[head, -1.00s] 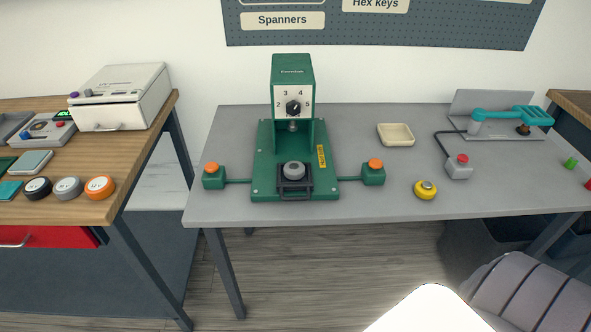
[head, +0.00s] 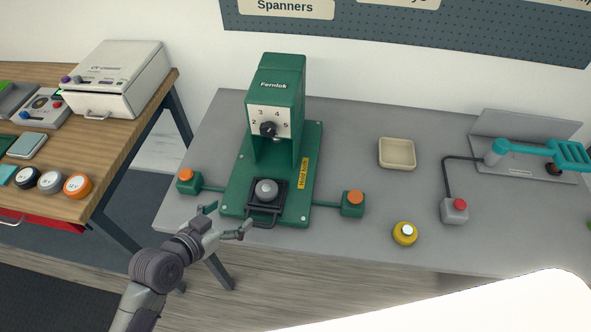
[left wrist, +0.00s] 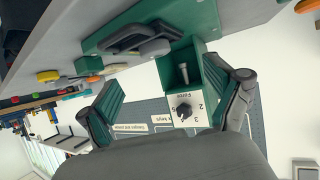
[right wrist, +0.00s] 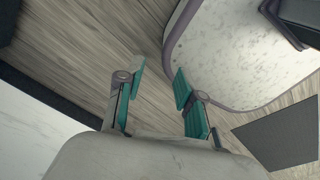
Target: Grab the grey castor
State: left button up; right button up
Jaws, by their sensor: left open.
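The grey castor appears to be the round grey piece (head: 266,188) in the black holder (head: 264,218) at the foot of the green press (head: 277,110). In the left wrist view, a grey round piece (left wrist: 155,47) shows beside the dark handle. My left gripper (head: 226,220) is open and empty at the table's front edge, left of and in front of the holder, apart from the castor. Its spread fingers show in the left wrist view (left wrist: 170,105). My right gripper (right wrist: 160,82) is open and empty over the floor, out of the head view.
Green boxes with orange buttons (head: 186,181) (head: 353,204) flank the press. A yellow round piece (head: 405,233), a cream tray (head: 397,153) and a grey box with a red button (head: 455,210) stand right. Black, grey (head: 50,182) and orange round pieces lie on the wooden bench.

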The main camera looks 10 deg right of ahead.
pick_arm(q)
jog(key=d+r, duration=0.1)
jog(key=r, duration=0.1)
send_near(268, 185)
jog(key=w+f, duration=0.1)
jog(key=w+d+p, duration=0.1)
jog(key=shift+w+d+f+h, duration=0.25)
jog(key=shift+d+f+h, duration=0.05)
jog(key=shift+f, duration=0.1)
jog(key=shift+w+d+f, duration=0.2)
jog(key=shift+w+d, duration=0.1)
jog(key=p+x, duration=0.1)
jog(key=x, duration=0.4)
jog(key=shift+s, duration=0.1)
jog(key=shift+c, duration=0.4)
jog(key=shift+r, duration=0.1)
jog(key=c, duration=1.3)
pick_arm(e)
notch_tip(268, 185, up, 2)
jog(key=shift+r, duration=0.25)
pick_arm(q)
jog(key=shift+o, duration=0.2)
